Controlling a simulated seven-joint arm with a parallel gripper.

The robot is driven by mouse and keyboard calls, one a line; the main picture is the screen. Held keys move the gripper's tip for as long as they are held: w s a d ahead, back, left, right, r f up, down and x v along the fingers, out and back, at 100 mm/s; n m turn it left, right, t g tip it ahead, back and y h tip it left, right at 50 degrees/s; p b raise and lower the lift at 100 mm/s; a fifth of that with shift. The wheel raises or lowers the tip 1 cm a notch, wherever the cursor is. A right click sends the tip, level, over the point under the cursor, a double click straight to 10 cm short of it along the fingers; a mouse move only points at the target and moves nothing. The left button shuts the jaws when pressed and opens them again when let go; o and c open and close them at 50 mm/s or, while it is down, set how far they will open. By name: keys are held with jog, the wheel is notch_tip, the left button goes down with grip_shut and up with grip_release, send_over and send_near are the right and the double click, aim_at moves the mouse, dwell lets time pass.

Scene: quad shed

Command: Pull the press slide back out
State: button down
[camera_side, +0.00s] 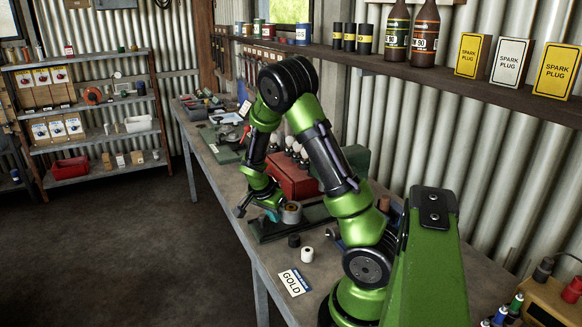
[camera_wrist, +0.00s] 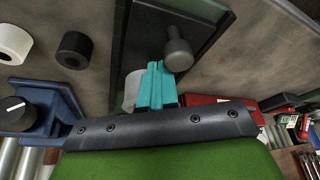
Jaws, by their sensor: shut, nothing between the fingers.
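The press shows in the side view as a low dark green base (camera_side: 280,231) with a grey cylinder (camera_side: 291,212) on it. In the wrist view the dark green plate (camera_wrist: 150,40) lies under my gripper, and a dark grey round-headed knob (camera_wrist: 177,52) stands out beside my fingers. Which part is the slide, and how far in it sits, I cannot tell clearly. My gripper (camera_wrist: 155,68) has teal fingers, shut and empty, just beside the knob. A pale cylinder (camera_wrist: 131,88) is partly hidden behind them. In the side view my gripper (camera_side: 269,214) is low over the base.
A black ring (camera_side: 294,240), a white ring (camera_side: 307,254) and a GOLD card (camera_side: 293,282) lie near the press. A red box (camera_side: 290,178) stands close behind it. The shelf (camera_side: 400,68) with bottles is above. The bench's front edge is close to the press.

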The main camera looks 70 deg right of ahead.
aim_at(275, 225)
notch_tip(275, 225, up, 8)
dwell(1.0)
jog(key=s+a+r+n+t+y, duration=0.1)
jog(key=a+r+n, duration=0.3)
jog(key=a, duration=0.6)
jog(key=s+a+r+n+t+y, duration=0.2)
jog(key=a+r+n+t+y, duration=0.1)
jog(key=a+n, duration=0.4)
jog(key=s+a+r+n+t+y, duration=0.2)
jog(key=a+r+n+t, duration=0.2)
jog(key=a, duration=0.8)
notch_tip(275, 225, up, 3)
jog(key=shift+a+f+n, duration=0.1)
jog(key=shift+a+n, duration=0.25)
jog(key=shift+n, duration=0.65)
jog(key=shift+w, duration=0.1)
